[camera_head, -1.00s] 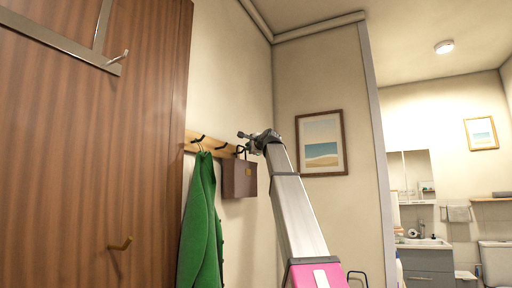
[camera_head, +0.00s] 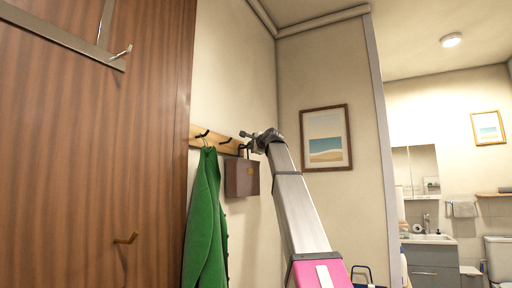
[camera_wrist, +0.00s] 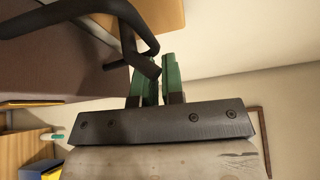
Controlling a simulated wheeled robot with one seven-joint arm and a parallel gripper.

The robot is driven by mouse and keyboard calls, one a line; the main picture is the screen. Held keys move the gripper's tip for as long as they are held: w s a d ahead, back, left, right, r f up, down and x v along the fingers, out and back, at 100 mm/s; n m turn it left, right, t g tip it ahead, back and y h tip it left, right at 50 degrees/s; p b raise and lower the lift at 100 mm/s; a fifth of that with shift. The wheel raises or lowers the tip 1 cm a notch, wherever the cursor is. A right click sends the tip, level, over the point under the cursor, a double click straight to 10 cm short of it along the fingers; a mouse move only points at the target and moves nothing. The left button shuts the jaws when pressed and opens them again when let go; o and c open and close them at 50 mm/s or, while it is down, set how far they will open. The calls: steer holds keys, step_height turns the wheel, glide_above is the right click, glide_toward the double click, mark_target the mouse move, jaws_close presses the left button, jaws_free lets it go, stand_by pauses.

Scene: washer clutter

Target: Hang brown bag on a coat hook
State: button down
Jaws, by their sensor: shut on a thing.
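The brown bag (camera_head: 242,178) hangs upright below my gripper (camera_head: 248,144), just under the right part of the wooden hook rack (camera_head: 214,141). My gripper's green fingertips (camera_wrist: 156,80) are shut on the bag's black handle in the wrist view. The bag's brown side (camera_wrist: 50,60) fills the left of that view. A dark coat hook (camera_head: 227,140) shows just left of the bag's handle. Thick black bars cross in front of the fingers in the wrist view; I cannot tell whether the handle is around a hook.
A green coat (camera_head: 204,225) hangs from the rack's left hook, left of the bag. A brown wooden door or panel (camera_head: 90,170) stands at the left. A framed picture (camera_head: 326,137) hangs on the wall to the right. A bathroom opens at the far right.

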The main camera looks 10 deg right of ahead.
steer(key=c, duration=1.1)
jaws_free()
steer(key=shift+c, duration=0.2)
steer(key=shift+s, duration=0.1)
steer(key=d+v, duration=0.1)
steer(key=v, duration=0.7)
steer(key=shift+d, duration=0.15)
stand_by(0.3)
